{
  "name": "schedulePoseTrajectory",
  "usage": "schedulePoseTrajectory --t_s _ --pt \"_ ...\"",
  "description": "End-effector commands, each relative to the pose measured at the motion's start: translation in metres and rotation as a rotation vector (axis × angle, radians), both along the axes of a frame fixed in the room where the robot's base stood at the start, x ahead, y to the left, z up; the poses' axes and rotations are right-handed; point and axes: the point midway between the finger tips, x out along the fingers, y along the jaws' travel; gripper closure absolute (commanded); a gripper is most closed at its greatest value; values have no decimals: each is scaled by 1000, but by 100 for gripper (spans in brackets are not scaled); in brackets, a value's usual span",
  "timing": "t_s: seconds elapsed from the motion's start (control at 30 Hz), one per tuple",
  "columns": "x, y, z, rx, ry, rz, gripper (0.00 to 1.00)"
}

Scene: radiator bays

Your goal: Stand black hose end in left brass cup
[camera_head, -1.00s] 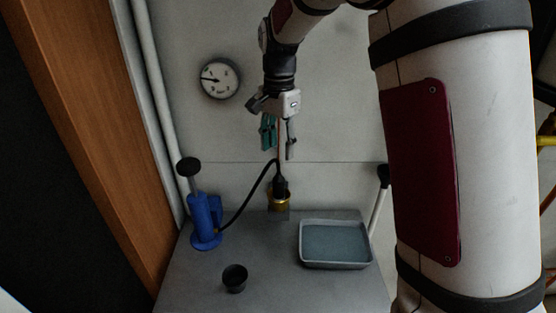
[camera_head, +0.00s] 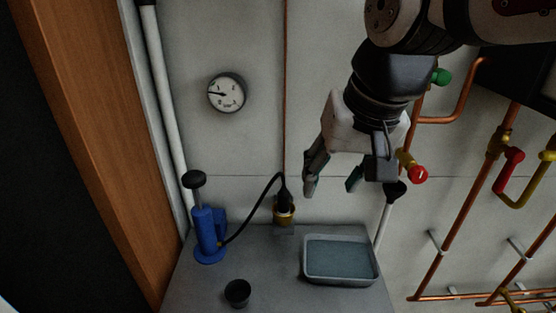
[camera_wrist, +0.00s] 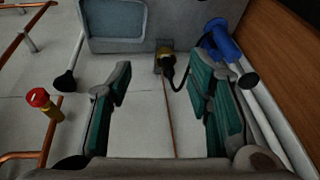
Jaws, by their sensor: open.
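The black hose end (camera_head: 285,195) stands upright in the brass cup (camera_head: 284,215) at the back of the grey bench. Its black hose curves left to the blue pump (camera_head: 207,232). The hose end also shows in the wrist view (camera_wrist: 168,62), with the brass cup (camera_wrist: 164,51) beside it. My gripper (camera_head: 333,188) is open and empty, up and to the right of the hose end, apart from it. In the wrist view my fingers (camera_wrist: 160,108) are spread wide with nothing between them. Only one brass cup shows at the bench.
A grey tray (camera_head: 340,280) lies on the bench at right, below my gripper. A small black cup (camera_head: 237,292) stands at the front. A gauge (camera_head: 227,93) hangs on the wall. Copper pipes with a red-knobbed valve (camera_head: 417,175) run along the wall at right.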

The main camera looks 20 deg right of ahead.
Motion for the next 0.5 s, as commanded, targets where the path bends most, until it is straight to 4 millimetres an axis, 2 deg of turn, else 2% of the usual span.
schedulePoseTrajectory --t_s 0.03,0.2,0.33,0.5 --pt "-15 0 -1 -22 -28 41 54" --pt "-46 0 -12 -96 -88 165 54" --pt "-58 0 -17 -131 -112 214 54" --pt "-61 0 -19 -142 -118 231 54"
